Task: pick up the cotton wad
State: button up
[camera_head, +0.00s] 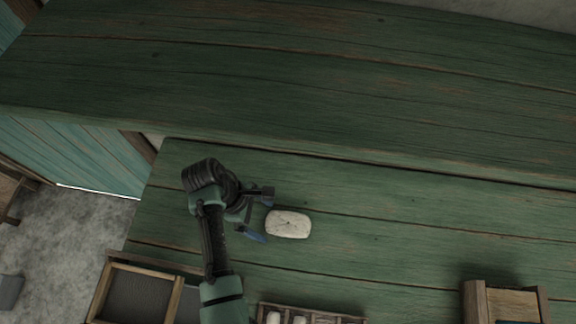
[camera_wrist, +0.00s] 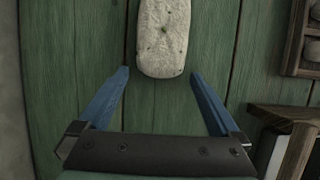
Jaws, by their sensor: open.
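The cotton wad (camera_head: 288,224) is a pale, speckled, rounded block lying on the green wooden table (camera_head: 400,235). In the wrist view the cotton wad (camera_wrist: 163,38) is at the top centre, its upper end cut off by the frame. My gripper (camera_head: 258,212) is just left of the wad in the head view. In the wrist view its two blue fingers (camera_wrist: 158,72) are open and apart, with the near end of the wad lying at about the level of their tips, between them. Nothing is held.
A wooden tray with pale pieces (camera_head: 312,312) lies at the bottom centre, and a wooden frame (camera_head: 142,290) at bottom left. A wooden box (camera_head: 505,302) stands at bottom right. A green upper board (camera_head: 300,80) spans the back. The table right of the wad is clear.

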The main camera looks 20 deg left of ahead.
jog(key=c, duration=1.4)
notch_tip(320, 180, up, 10)
jog(key=shift+p, duration=0.45)
